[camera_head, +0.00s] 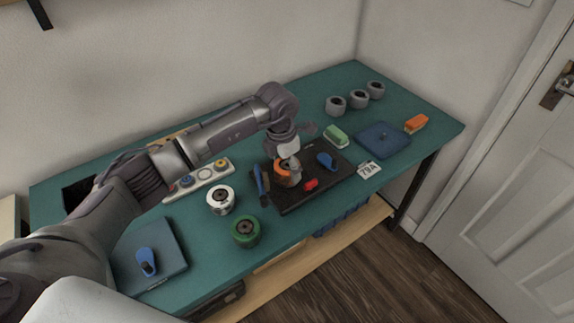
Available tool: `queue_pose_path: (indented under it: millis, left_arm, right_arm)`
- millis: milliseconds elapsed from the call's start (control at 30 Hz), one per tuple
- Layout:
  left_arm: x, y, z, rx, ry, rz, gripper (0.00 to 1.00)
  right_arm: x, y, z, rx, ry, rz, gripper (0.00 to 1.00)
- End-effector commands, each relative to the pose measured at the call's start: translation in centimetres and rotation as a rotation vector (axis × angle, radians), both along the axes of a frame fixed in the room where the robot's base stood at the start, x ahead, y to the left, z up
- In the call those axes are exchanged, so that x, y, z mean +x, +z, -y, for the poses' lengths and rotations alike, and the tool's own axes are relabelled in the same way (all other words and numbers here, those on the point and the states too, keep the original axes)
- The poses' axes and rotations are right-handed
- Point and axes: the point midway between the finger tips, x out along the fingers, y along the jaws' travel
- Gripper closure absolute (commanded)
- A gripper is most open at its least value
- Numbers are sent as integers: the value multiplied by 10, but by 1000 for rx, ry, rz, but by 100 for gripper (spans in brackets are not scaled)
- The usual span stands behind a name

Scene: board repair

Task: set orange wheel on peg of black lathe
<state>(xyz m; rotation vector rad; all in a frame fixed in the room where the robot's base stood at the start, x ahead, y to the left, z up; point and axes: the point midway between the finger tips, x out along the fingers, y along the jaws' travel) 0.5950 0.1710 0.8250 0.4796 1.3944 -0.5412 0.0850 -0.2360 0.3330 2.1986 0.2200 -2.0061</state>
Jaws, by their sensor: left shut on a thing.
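The orange wheel (283,175) is at the left part of the black lathe (299,199), a dark flat base with blue parts and a red part on it. My left gripper (289,162) points down from above and is shut on the orange wheel. The wheel and my gripper cover the spot beneath, so the peg is hidden and I cannot tell whether the wheel is around it or just above it. My right gripper does not show.
A white wheel (221,200) and a green wheel (246,232) stand left of the lathe. Behind is a white strip with coloured knobs (203,176). To the right are a green block (336,136), a 79A card (369,169), a blue plate (383,139), an orange block (416,123) and grey wheels (360,97).

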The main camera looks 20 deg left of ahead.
Motion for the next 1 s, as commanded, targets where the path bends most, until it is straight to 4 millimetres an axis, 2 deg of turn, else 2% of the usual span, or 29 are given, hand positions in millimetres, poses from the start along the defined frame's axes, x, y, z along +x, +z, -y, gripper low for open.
queue_pose_path:
  millis: [733, 767, 900, 1000]
  left_arm:
    - [1, -1, 0, 0, 0, 2, 71]
    - [1, -1, 0, -1, 0, 3, 28]
    - [1, -1, 0, 0, 0, 2, 5]
    - [1, -1, 0, 0, 0, 2, 2]
  right_arm:
    - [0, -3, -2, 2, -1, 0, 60]
    - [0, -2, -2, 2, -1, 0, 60]
    - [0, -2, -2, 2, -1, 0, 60]
    - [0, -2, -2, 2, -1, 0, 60]
